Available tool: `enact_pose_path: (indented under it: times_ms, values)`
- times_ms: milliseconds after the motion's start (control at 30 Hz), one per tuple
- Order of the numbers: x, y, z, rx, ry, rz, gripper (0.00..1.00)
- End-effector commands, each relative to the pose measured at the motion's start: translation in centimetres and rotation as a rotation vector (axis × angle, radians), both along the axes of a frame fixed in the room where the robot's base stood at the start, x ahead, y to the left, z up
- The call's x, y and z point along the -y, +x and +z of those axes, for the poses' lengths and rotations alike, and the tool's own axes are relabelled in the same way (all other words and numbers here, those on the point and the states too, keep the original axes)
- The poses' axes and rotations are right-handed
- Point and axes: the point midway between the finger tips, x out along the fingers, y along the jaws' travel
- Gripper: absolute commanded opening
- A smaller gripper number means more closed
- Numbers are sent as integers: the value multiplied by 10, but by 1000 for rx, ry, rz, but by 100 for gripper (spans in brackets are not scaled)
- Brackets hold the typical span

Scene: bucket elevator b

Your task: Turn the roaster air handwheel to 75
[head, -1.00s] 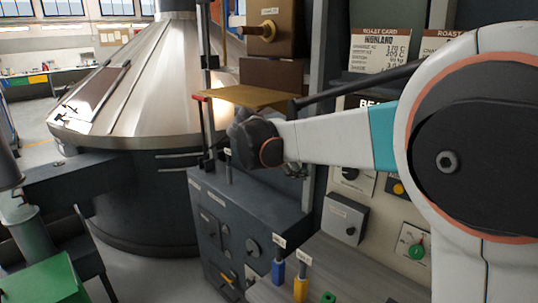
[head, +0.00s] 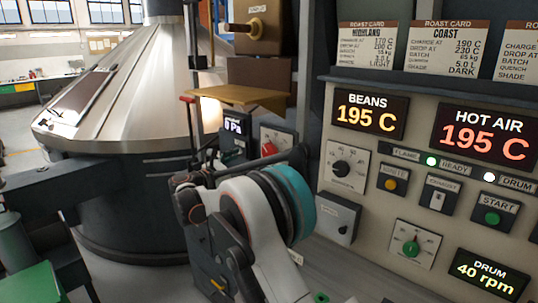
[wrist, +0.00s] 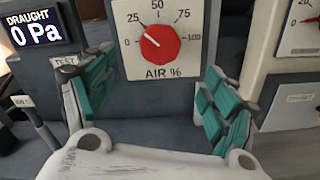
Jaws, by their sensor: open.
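The roaster air handwheel is a round red knob (wrist: 160,44) on a white plate (wrist: 135,68) marked AIR %, in the wrist view. Its white pointer mark leans up and left, on the low side of the scale near 25. The knob also shows in the head view (head: 268,149), partly cut off by my arm. My gripper (wrist: 160,75) is open and empty, with green pads to the left and right of the dial, lower in the picture. The knob lies beyond the fingers, and I see no contact. In the head view my arm hides the fingers.
A DRAUGHT display (head: 234,124) reading 0 Pa stands left of the dial. A tan tray (head: 235,95) juts out above it. The control panel with the BEANS display (head: 370,114) is to the right. A small lever (wrist: 38,118) stands at the left.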

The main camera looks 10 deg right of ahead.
Motion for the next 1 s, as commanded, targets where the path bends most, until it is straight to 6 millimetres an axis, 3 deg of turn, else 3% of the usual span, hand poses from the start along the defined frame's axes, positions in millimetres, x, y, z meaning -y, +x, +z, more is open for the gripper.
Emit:
enact_pose_path:
  times_ms: [600, 800, 1000]
  values:
    - [87, 63, -2, 0, 3, -3, 79]
    - [104, 76, -1, 0, 3, -1, 79]
    - [108, 80, 0, 0, 3, 0, 79]
